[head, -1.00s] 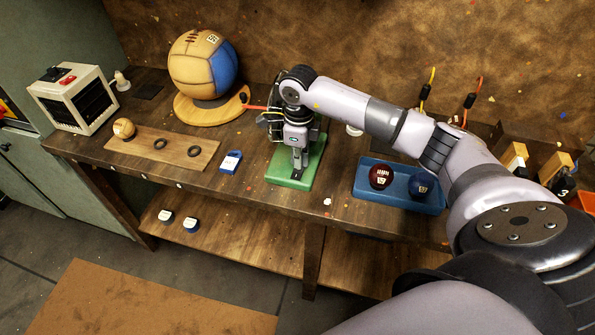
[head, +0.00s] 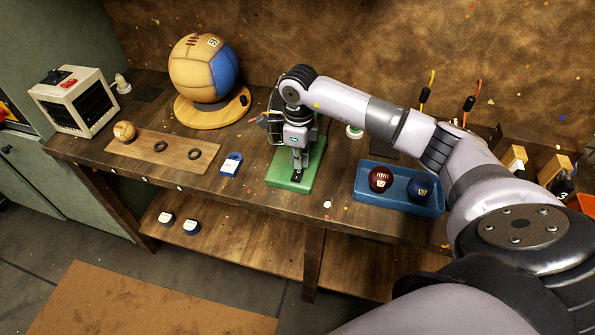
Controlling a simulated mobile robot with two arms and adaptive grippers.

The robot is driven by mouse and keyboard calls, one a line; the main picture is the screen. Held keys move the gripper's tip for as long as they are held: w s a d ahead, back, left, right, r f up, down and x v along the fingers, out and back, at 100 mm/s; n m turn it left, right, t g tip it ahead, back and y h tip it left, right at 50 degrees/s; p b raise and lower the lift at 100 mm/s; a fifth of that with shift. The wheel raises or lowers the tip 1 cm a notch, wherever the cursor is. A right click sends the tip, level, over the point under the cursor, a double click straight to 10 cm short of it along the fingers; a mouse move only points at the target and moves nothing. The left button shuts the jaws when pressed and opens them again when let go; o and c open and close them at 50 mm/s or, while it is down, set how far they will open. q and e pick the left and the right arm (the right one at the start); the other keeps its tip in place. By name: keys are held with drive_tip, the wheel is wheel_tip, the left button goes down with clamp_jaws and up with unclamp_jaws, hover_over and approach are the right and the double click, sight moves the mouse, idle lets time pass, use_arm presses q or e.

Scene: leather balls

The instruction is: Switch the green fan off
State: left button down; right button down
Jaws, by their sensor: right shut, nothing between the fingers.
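The green fan stands on the table in the middle of the head view, with its flat green base (head: 284,176) toward me. Its upper part, with a wire guard, is mostly hidden behind my right arm and wrist. A small red-orange strip shows at the guard's left side. My right gripper (head: 298,170) points down over the base, shut and empty. Its fingertips are at a small dark part of the base, probably the switch; I cannot tell whether they touch it or which way it is set. My left gripper is not in view.
A blue tray (head: 429,208) with a dark red ball (head: 381,179) and a dark blue ball (head: 420,187) lies right of the fan. A blue-and-white item (head: 231,164) lies left of it. A large ball (head: 203,68) and a cream heater-like box (head: 75,101) stand farther left.

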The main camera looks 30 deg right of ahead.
sight(299, 171)
drive_tip(key=shift+r+p, duration=1.35)
drive_tip(key=shift+r, duration=1.25)
